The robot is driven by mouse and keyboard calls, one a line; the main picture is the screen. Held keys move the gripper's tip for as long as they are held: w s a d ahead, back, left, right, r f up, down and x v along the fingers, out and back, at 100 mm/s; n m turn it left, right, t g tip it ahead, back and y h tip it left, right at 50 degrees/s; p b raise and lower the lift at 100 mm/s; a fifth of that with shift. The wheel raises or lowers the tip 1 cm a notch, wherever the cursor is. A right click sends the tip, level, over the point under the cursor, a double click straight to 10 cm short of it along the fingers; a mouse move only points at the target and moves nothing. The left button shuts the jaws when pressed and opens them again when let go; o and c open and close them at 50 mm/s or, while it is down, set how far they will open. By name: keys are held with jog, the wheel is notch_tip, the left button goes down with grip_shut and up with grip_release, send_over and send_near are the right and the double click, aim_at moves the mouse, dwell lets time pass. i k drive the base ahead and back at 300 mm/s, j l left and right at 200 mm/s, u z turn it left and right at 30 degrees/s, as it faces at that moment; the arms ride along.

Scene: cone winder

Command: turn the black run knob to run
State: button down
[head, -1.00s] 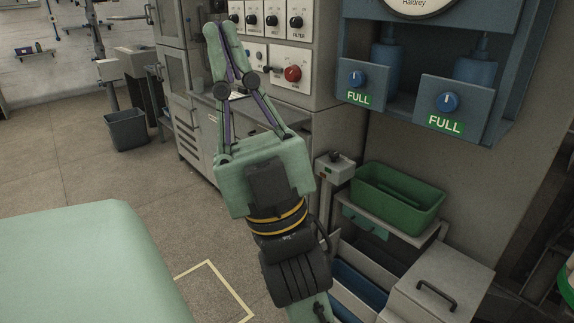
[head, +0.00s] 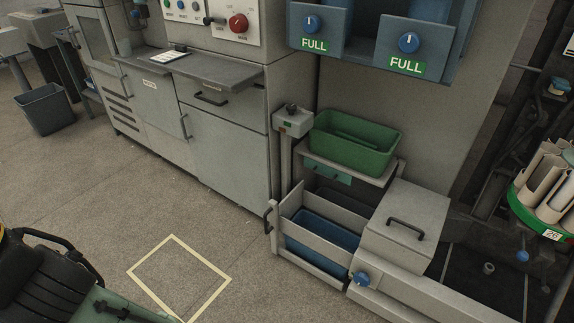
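A white control panel (head: 222,12) is cut off by the top edge. It carries a black switch (head: 213,20) with a handle that points left, beside a large red knob (head: 238,23). A small grey box on a post (head: 293,124) has a black knob (head: 291,107) on top and a small green label on its front. The lettering is too small to tell which black knob is the run knob. My gripper is out of view; only part of my arm shows at the lower left.
Blue knobs (head: 311,24) (head: 409,42) sit above FULL labels. A green bin (head: 354,143) stands right of the post, above an open drawer with a blue bin (head: 322,241). A grey lidded box (head: 406,222) stands beside it.

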aim_at(292, 108)
jog(key=i+l, duration=0.1)
jog(key=i, duration=0.5)
jog(key=i+l, duration=0.1)
jog(key=i, duration=0.5)
jog(key=j+u, duration=0.05)
